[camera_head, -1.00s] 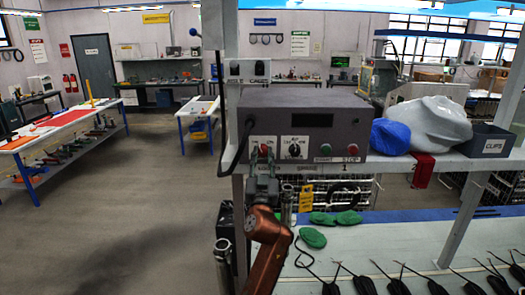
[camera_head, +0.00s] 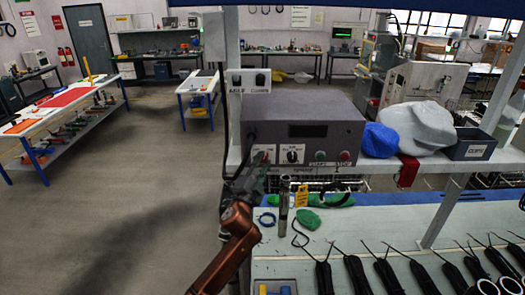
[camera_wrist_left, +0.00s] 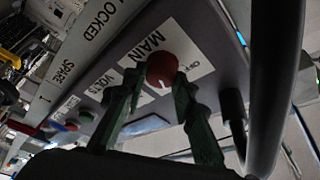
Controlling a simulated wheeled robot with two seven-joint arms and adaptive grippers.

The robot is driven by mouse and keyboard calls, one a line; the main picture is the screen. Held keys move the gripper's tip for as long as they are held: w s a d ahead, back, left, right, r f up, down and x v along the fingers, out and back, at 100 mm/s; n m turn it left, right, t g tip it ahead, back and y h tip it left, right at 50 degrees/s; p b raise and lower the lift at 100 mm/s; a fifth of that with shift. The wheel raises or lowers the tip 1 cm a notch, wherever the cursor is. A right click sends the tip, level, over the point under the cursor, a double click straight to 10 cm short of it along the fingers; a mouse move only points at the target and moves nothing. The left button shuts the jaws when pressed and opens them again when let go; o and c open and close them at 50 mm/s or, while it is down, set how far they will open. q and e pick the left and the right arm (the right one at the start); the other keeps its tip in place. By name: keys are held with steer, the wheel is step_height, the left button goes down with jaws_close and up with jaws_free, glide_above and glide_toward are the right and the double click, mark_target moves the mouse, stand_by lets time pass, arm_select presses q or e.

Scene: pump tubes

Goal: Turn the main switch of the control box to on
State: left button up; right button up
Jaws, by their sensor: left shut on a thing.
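The grey control box (camera_head: 300,120) sits on the shelf in the head view, its front panel facing me. Its main switch is a red knob, clear in the left wrist view (camera_wrist_left: 161,70), on a white plate marked MAIN (camera_wrist_left: 150,45) with OFF at one edge. My left gripper (camera_head: 256,178) is at the panel's lower left. In the wrist view its two green-tinted fingers (camera_wrist_left: 155,92) are shut on the red knob from both sides. The knob's pointer is hidden or too dark to read. My right gripper is out of view.
A black selector (camera_head: 291,154) and green and red buttons (camera_head: 345,156) sit right of the switch. A shelf post (camera_head: 235,105) and a dark cable pass close on the left. A blue bag (camera_head: 380,140) and CLIPS bin (camera_head: 470,145) stand right of the box.

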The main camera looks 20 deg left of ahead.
arm_select(q)
steer(key=shift+r+m+g+h+p, duration=0.15)
steer(key=shift+m+h+p, duration=0.05)
steer(key=shift+m+p, duration=0.25)
steer(key=shift+r+m+g+h+p, duration=0.1)
steer(key=shift+m+g+h+p, duration=0.15)
steer(key=shift+m, duration=0.3)
steer(key=shift+f+m+g+p, duration=0.25)
steer(key=shift+m+g+p, duration=0.35)
steer(key=shift+m, duration=0.7)
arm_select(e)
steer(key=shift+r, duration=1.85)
arm_select(q)
steer(key=o, duration=1.2)
steer(key=shift+c, duration=0.2)
steer(key=shift+s, duration=0.1)
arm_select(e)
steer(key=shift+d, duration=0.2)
arm_select(q)
steer(key=s+a, duration=0.1)
steer(key=s, duration=1)
steer(key=shift+s+a+f, duration=0.15)
steer(key=shift+s+f, duration=0.2)
steer(key=shift+s, duration=0.05)
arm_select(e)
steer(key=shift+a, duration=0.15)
